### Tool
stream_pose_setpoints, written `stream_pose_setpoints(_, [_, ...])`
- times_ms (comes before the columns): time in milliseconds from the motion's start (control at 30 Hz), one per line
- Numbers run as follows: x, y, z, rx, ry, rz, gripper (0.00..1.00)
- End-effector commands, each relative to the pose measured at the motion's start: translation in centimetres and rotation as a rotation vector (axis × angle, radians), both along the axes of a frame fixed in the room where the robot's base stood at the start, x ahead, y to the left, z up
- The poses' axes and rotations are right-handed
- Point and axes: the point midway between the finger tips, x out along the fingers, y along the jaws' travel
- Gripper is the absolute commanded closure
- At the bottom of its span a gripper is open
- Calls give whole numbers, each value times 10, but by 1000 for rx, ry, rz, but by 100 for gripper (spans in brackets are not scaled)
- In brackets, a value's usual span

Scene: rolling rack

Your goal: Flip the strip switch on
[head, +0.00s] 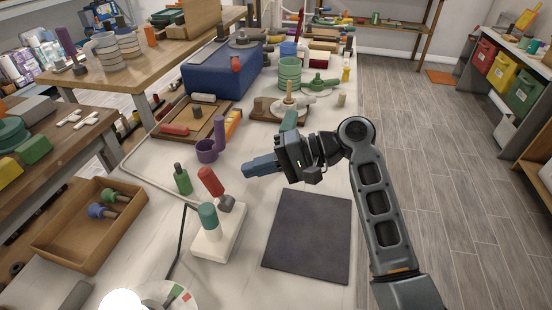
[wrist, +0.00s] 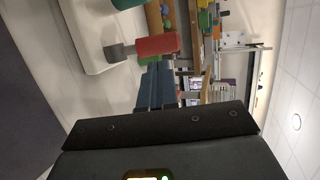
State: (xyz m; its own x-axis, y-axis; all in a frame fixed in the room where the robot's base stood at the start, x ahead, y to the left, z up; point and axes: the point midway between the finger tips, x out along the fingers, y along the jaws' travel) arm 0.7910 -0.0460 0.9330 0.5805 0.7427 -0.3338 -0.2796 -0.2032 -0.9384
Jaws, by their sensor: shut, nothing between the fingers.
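A white block (head: 231,238) lies on the bench with a cable running to it. It carries a teal upright cylinder (head: 208,216) and a red cylinder (head: 210,181) tilted on a grey knob (head: 227,204). I cannot tell for certain which part is the strip switch. My gripper (head: 247,171) is shut and empty, above the bench to the right of the red cylinder and apart from it in the head view. The wrist view shows the blue fingers (wrist: 156,88) below the red cylinder (wrist: 145,47), with the white block (wrist: 82,35) to the left.
A dark mat (head: 309,237) lies right of the block. A wooden tray (head: 80,245) is at left. A bright lamp (head: 121,301) and a round dial marked red and green (head: 180,294) are at front.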

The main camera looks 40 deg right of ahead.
Motion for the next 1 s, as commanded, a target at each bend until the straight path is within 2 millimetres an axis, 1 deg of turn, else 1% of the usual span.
stream_pose_setpoints(33, [6, 9, -3, 1, 2, 4, 100])
stream_pose_setpoints(100, [13, 18, -7, 0, 1, 3, 100])
stream_pose_setpoints(200, [22, 29, -12, 1, 2, 3, 100])
stream_pose_setpoints(333, [30, 38, -17, 0, 2, 1, 100])
stream_pose_setpoints(500, [34, 43, -20, 0, 0, -1, 100])
stream_pose_setpoints(833, [35, 44, -20, 0, 0, -1, 100])
stream_pose_setpoints(1000, [47, 55, -20, 0, 0, 0, 100])
